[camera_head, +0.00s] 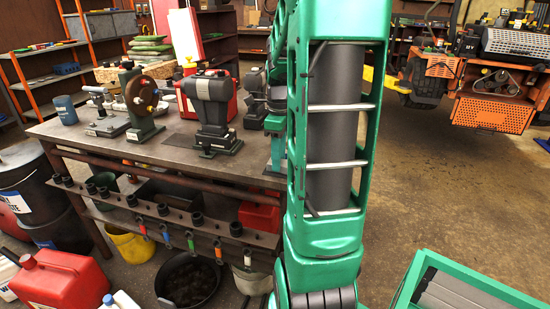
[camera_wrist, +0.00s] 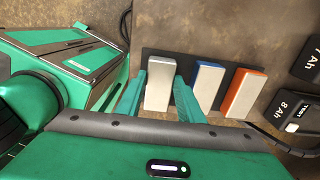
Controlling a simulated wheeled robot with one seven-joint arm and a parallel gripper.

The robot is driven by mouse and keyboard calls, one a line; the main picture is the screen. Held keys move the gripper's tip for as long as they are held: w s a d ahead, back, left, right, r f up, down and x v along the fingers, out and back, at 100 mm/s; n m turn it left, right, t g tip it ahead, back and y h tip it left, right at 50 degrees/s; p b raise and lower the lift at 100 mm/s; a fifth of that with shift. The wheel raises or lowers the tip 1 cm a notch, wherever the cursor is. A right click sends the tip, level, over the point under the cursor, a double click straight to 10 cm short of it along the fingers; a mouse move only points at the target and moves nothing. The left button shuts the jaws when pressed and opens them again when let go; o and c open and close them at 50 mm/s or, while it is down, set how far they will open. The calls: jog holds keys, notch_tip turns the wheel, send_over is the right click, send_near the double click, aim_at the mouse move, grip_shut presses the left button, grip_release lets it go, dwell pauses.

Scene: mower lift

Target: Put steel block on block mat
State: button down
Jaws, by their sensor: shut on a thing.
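The steel block (camera_wrist: 166,78) is a pale grey, upright-looking bar in the middle of the wrist view. My gripper (camera_wrist: 161,84) has one green finger on each side of it and is shut on it. The dark block mat (camera_wrist: 186,60) lies behind and beneath the row of blocks. The steel block is at the mat's left end in the picture; I cannot tell whether its underside touches the mat. In the head view my arm covers the area, and neither the steel block, the mat nor my gripper shows.
A blue-and-white block (camera_wrist: 209,85) and an orange-and-white block (camera_wrist: 243,92) stand just right of the steel block. Black battery packs (camera_wrist: 296,110) lie further right, with a dark cable. A workbench (camera_head: 165,150) with tools stands at left; an orange mower (camera_head: 490,95) stands at back right.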

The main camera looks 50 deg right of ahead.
jog(key=c, duration=1.2)
grip_release()
notch_tip(320, 180, up, 11)
jog(key=s+a+f+n, duration=0.5)
jog(key=s+a+n, duration=0.2)
jog(key=n, duration=0.5)
jog(key=s+a+f+n, duration=0.5)
jog(key=a+n, duration=0.4)
jog(key=n, duration=0.4)
jog(key=shift+s+a+f, duration=0.35)
jog(key=shift+s+a, duration=0.05)
jog(key=shift+s, duration=0.5)
